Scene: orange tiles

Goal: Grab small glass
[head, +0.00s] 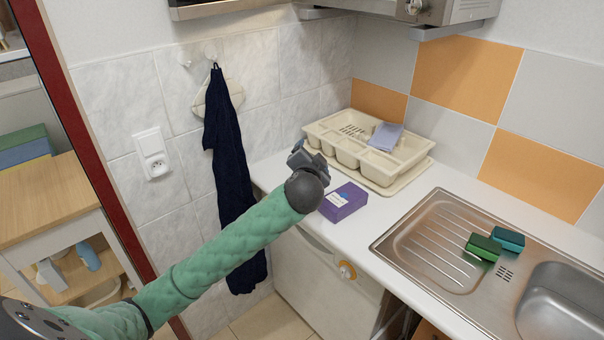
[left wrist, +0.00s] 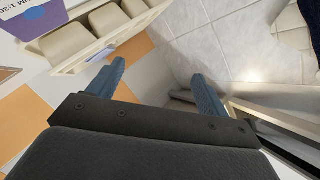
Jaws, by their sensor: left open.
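I see no small glass in either view. My left gripper (head: 306,156) is over the counter's left end, in front of the cream dish rack (head: 402,168) and above the purple box (head: 344,201). In the left wrist view its two blue fingers (left wrist: 160,86) are spread apart with nothing between them. The rack holds a folded lilac cloth (head: 386,136) and no glass shows in it. My right gripper is not in view.
The steel sink (head: 418,249) has a green sponge (head: 483,247) and a teal sponge (head: 508,239) on it. A dark towel (head: 232,170) hangs on the wall. A cabinet (head: 496,10) hangs above. White counter between box and sink is clear.

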